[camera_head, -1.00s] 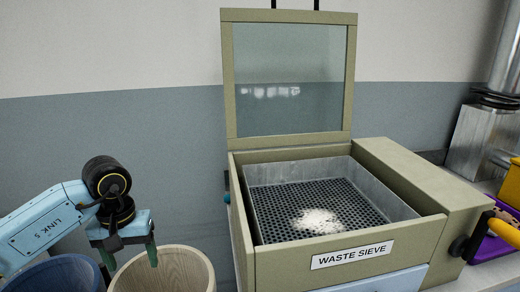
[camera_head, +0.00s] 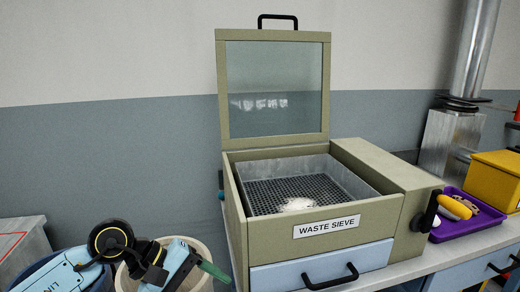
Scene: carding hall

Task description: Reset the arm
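My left arm comes in at the lower left. Its gripper (camera_head: 197,274) is over the rim of a pale wooden bin (camera_head: 205,252), left of the waste sieve (camera_head: 262,238). One green finger shows at the outer end of the gripper's blue bar, pointing right and down; the other finger is out of sight. Nothing shows held. My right arm and gripper are not in view.
The sieve's glazed lid (camera_head: 275,85) stands raised, with white matter (camera_head: 298,204) on the mesh and a drawer (camera_head: 320,265) below. A blue bin (camera_head: 70,281) is lower left. A purple tray (camera_head: 475,226) and yellow box (camera_head: 495,180) are right.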

